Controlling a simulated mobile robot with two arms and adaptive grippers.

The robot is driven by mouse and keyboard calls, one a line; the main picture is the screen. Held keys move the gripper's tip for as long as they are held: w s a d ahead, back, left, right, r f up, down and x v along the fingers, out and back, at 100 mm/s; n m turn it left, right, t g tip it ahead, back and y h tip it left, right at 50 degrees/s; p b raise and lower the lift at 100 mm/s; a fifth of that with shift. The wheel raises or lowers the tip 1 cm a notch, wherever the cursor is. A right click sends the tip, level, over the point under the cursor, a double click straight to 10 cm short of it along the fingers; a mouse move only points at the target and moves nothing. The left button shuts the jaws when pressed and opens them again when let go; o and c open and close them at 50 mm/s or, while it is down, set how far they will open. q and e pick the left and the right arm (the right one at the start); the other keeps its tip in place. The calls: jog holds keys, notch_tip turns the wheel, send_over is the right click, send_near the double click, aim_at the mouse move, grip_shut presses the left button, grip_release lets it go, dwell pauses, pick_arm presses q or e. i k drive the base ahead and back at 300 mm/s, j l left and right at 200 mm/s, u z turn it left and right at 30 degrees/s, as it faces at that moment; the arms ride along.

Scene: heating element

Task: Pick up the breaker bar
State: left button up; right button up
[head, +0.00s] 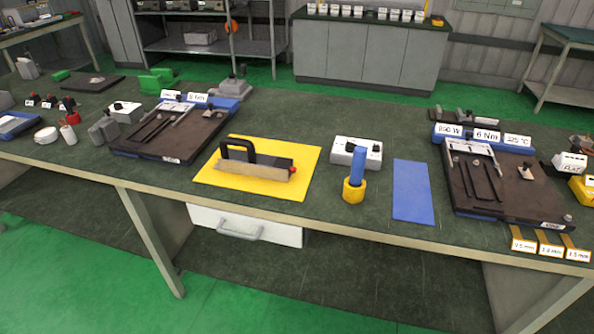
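A long bar tool with a black loop handle, a pale metal and wooden-looking body and a red tip at its right end lies on a yellow mat (222,182) near the middle of the workbench. I take this tool to be the breaker bar (250,170); no label on it can be read. Its handle stands up on top, towards the left end. Neither of my grippers shows in the head view.
Right of the mat stand a blue-handled tool (358,165) in a yellow holder (353,190), a white box (345,145) and a flat blue mat (412,192). Dark fixture plates stand left (170,135) and right (520,195). The bench front edge is just before the yellow mat.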

aim_at(249, 162)
jog(key=i+j+z, duration=0.15)
jog(key=i+j, duration=0.15)
jog(key=i+j+z, duration=0.1)
jog(key=i+j, duration=0.15)
jog(key=j, duration=0.15)
jog(key=i+j+z, duration=0.25)
jog(key=i+j, duration=0.2)
jog(key=j, duration=0.35)
